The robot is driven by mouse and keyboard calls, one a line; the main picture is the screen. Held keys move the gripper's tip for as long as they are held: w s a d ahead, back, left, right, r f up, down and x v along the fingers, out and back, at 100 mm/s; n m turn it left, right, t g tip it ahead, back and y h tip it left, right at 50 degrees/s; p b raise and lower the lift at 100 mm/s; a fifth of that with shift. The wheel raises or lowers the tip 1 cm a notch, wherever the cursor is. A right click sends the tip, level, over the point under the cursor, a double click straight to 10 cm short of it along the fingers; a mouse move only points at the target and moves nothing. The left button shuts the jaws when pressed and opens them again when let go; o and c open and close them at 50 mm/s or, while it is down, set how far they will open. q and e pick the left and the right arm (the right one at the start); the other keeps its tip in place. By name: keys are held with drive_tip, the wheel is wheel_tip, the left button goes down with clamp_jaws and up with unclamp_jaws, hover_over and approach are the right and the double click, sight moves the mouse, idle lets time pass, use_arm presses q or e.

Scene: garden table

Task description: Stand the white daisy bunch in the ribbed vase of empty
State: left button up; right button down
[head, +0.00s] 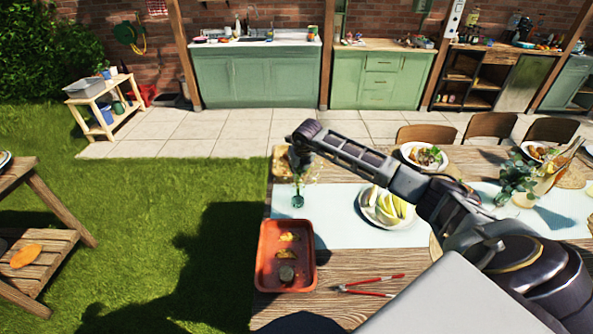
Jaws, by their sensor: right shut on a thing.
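My right arm reaches from the lower right to the far left end of the table. My right gripper (300,158) points down there and is shut on what seems to be the daisy bunch, mostly hidden by the gripper. A small blue-green glass vessel (298,200) stands directly below the gripper in the picture. It may be the ribbed vase, but ribs are too small to tell. Whether stems are inside it or above it, I cannot tell. My left gripper is not in view.
An orange-red tray (263,262) with food pieces and a small jar is at the table's near left. Red-handled tongs (370,286) lie to its right. A plate of yellow-green fruit (386,208) sits on the pale runner (335,222). Greenery (514,172) and a pitcher stand at right.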

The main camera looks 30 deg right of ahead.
drive_tip(key=c, duration=1.5)
unclamp_jaws()
drive_tip(key=shift+o, duration=0.4)
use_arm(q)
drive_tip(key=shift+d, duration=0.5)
use_arm(e)
drive_tip(key=v, duration=1.2)
drive_tip(key=shift+w, duration=0.1)
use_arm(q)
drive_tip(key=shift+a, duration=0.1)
